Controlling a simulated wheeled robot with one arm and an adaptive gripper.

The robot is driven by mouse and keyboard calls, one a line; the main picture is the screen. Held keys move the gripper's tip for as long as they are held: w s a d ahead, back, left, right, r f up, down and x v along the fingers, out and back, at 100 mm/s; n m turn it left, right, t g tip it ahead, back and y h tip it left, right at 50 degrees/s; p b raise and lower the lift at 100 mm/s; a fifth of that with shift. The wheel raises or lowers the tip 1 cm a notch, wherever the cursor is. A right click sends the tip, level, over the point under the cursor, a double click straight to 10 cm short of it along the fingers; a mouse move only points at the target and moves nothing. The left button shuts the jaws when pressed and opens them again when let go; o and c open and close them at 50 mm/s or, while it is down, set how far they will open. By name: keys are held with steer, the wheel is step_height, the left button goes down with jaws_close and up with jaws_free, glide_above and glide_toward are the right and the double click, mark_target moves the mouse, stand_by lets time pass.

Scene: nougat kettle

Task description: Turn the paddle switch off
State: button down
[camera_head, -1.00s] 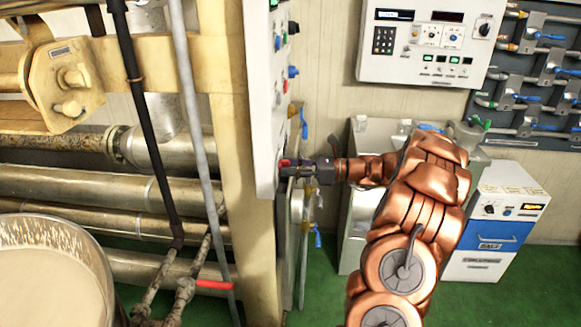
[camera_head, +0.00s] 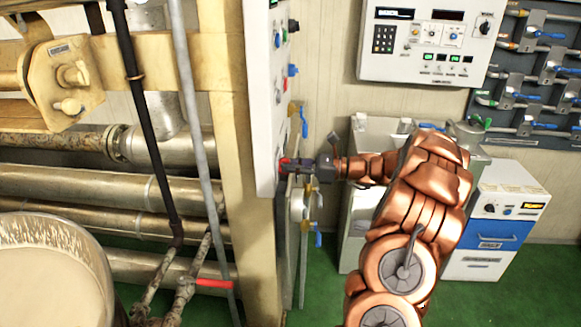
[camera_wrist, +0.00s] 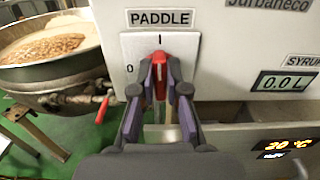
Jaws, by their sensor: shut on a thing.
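The paddle switch (camera_wrist: 158,60) is a red knob on a white square plate under a "PADDLE" label in the wrist view. The plate has "I" at the top and "0" at the left. The knob stands upright, in line with the "I". My gripper (camera_wrist: 160,77) is shut on the knob, one fingertip on each side. The fingers cover its flanks. In the head view my gripper (camera_head: 289,167) reaches from the right to the lower edge of the white control panel (camera_head: 261,110), with a bit of red at its tips.
A kettle (camera_wrist: 48,45) of pale mixture is left of the panel in the wrist view, with a red-handled valve (camera_wrist: 103,108) beside it. Blue-handled valves (camera_head: 304,122) hang just right of the panel in the head view. A wall control box (camera_head: 425,45) is behind.

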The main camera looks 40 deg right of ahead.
steer(key=shift+s+a+f+n+b, duration=0.1)
steer(key=shift+f+n+b, duration=0.05)
steer(key=shift+n+b, duration=2.9)
steer(key=shift+s+a+f+n+b, duration=0.1)
steer(key=shift+n+b, duration=2.65)
steer(key=shift+b, duration=0.5)
steer(key=shift+f+n+b, duration=0.15)
steer(key=shift+n+b, duration=2.75)
steer(key=shift+b, duration=0.25)
steer(key=shift+r, duration=0.1)
steer(key=c, duration=1.2)
jaws_free()
steer(key=shift+v, duration=6)
